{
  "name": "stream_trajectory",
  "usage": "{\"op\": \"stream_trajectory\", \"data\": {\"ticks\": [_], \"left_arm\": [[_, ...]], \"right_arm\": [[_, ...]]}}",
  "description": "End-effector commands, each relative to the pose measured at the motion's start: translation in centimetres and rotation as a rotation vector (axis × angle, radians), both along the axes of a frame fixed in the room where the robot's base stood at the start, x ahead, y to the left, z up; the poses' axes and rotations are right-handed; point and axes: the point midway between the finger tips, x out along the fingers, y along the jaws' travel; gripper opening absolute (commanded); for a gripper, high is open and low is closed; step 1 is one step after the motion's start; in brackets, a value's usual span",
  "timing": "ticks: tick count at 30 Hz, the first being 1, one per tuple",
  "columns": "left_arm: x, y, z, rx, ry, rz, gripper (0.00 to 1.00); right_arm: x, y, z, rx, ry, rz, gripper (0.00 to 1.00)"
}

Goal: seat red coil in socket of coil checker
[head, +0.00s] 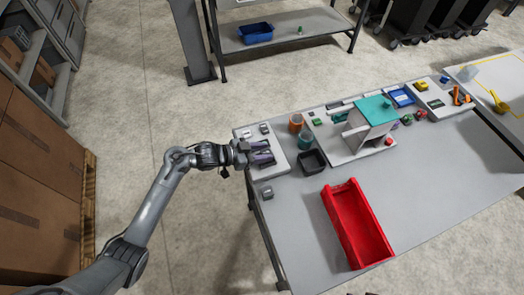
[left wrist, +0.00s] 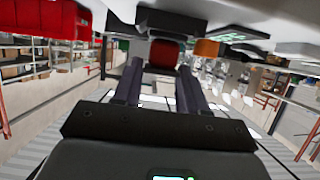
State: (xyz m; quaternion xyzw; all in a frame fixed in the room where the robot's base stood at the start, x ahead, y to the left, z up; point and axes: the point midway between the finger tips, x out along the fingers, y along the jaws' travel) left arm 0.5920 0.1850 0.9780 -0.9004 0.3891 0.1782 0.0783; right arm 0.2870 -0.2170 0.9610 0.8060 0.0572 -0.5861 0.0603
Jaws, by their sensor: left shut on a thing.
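My left gripper (head: 262,154) is over the pale board (head: 272,135) at the left end of the table. In the left wrist view, its two dark fingers (left wrist: 160,68) are shut on the red coil (left wrist: 163,54), a small red piece with dark edges. In the head view, the coil is not clearly visible behind the fingers. The pale board carries small grey pieces, and I cannot tell for sure which is the coil checker or its socket. I cannot tell whether the coil touches anything below. My right gripper is not in view.
A black tray (head: 312,162), an orange cup (head: 296,123) and a green cup (head: 305,140) stand right of the board. A teal-topped dispenser (head: 370,112) stands farther right. A red bin (head: 332,207) lies in front.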

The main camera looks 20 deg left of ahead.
Motion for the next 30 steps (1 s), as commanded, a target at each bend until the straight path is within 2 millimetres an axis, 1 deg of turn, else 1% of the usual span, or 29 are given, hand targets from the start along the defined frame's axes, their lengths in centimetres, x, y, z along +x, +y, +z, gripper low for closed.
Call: {"op": "stream_trajectory", "data": {"ticks": [10,30], "left_arm": [[-0.01,-0.02,0.00,0.000,0.000,0.000,0.10],[-0.03,-0.04,-0.53,0.000,0.000,-0.001,0.10]], "right_arm": [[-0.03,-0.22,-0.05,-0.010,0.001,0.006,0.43],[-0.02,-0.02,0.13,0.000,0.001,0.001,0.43]]}}
